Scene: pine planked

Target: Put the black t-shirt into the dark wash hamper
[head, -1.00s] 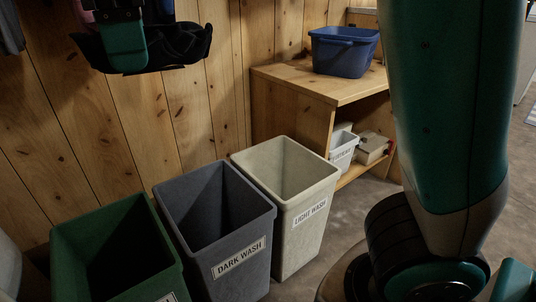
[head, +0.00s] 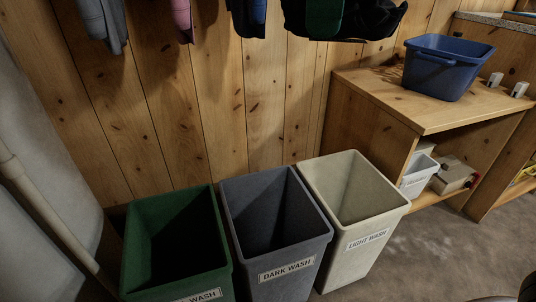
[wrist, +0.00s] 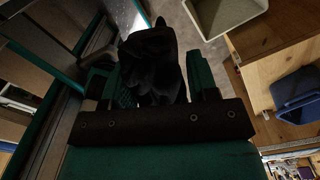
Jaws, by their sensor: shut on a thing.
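My gripper (wrist: 152,88) is shut on the black t-shirt (wrist: 152,55), which bunches up between the green fingers in the wrist view. In the head view the black t-shirt (head: 378,20) hangs at the top edge, with a green part of my gripper (head: 324,18) in front of it. It is high up, apart from the hampers. The dark wash hamper (head: 322,232) is the grey middle bin, labelled DARK WASH. Its open top shows no clothes; its bottom is in shadow.
A green hamper (head: 222,262) stands left of it and a cream light wash hamper (head: 392,215) right. A wooden bench (head: 385,98) bears a blue tub (head: 440,75), with a small white bin (head: 416,180) below. Clothes (head: 105,22) hang at top left. A pipe (head: 45,215) runs at left.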

